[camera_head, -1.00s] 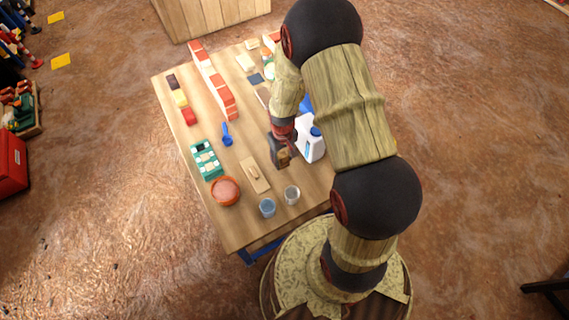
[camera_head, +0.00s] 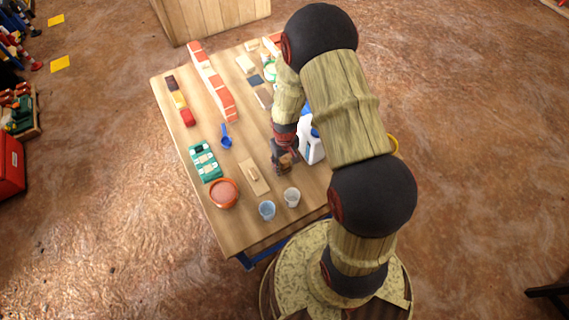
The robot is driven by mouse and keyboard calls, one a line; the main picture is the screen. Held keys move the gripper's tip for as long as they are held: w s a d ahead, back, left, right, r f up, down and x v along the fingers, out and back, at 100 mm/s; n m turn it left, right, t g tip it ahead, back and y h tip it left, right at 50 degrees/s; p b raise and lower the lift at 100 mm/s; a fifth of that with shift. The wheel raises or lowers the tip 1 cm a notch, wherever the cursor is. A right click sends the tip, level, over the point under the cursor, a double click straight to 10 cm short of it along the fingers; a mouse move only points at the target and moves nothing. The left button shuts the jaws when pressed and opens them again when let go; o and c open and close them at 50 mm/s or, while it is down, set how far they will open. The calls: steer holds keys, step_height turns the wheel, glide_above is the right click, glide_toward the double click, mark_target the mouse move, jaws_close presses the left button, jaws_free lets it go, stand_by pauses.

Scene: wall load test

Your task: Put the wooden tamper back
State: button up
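My gripper (camera_head: 284,160) is over the right half of the wooden table, left of the white jug. A small brown, wood-coloured piece (camera_head: 286,160) shows at its fingers and may be the wooden tamper. The fingers are dark and small here, so I cannot tell whether they are closed on it or whether it touches the table. A pale wooden board with a raised handle (camera_head: 254,177) lies flat on the table, left of my gripper and apart from it.
The table (camera_head: 235,232) also holds a white jug (camera_head: 311,151), two cups (camera_head: 267,210) (camera_head: 292,197), an orange bowl (camera_head: 223,193), a green tray (camera_head: 205,161), a blue scoop (camera_head: 226,137) and a red brick row (camera_head: 212,82). Bare tabletop lies around the scoop.

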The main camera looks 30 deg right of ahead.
steer(key=shift+o, duration=1.1)
step_height(320, 180, up, 12)
steer(key=p, duration=0.5)
step_height(320, 180, up, 12)
steer(key=t, duration=0.1)
glide_above(284, 161)
steer(key=a, duration=0.2)
step_height(284, 161, up, 10)
steer(key=s+a+t, duration=0.2)
steer(key=s+a+r+t, duration=0.1)
steer(key=s+a+r, duration=0.1)
steer(key=s+r, duration=0.5)
steer(key=s+a+r+t, duration=0.1)
steer(key=s+a+r, duration=0.2)
steer(key=s+r, duration=0.4)
steer(key=shift+s+r+t, duration=0.3)
steer(key=shift+s+r, duration=0.05)
steer(key=shift+r, duration=0.05)
steer(key=shift+a, duration=0.1)
